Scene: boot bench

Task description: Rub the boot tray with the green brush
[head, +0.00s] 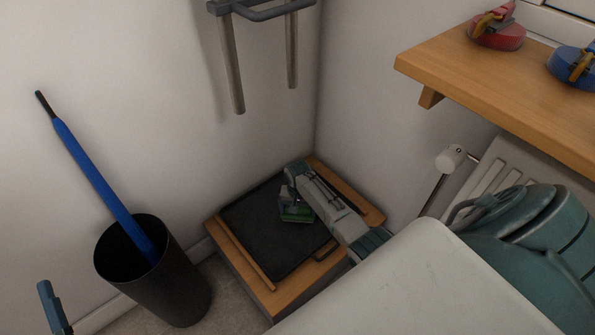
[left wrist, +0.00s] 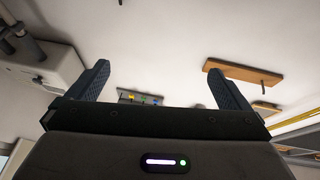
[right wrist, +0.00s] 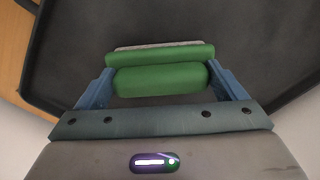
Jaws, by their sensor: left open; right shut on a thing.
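The boot tray (head: 258,222) is a dark, low-rimmed tray lying on a wooden bench in the corner; its dark floor fills most of the right wrist view (right wrist: 262,50). The green brush (head: 296,214) is at the tray's middle right. In the right wrist view the brush (right wrist: 160,80) shows a green handle, a green block and a pale bristle edge. My right gripper (right wrist: 160,88) is shut on the brush handle, one finger at each end. I cannot tell whether the bristles touch the tray. My left gripper (left wrist: 160,85) is open and empty, away from the tray.
A dark bin (head: 165,285) with a blue umbrella (head: 95,178) stands left of the wooden bench (head: 283,299). A wooden shelf (head: 490,85) with red (head: 497,30) and blue (head: 575,66) items juts out at the right. A radiator (head: 497,172) is below it. Pegs (head: 231,65) hang above the tray.

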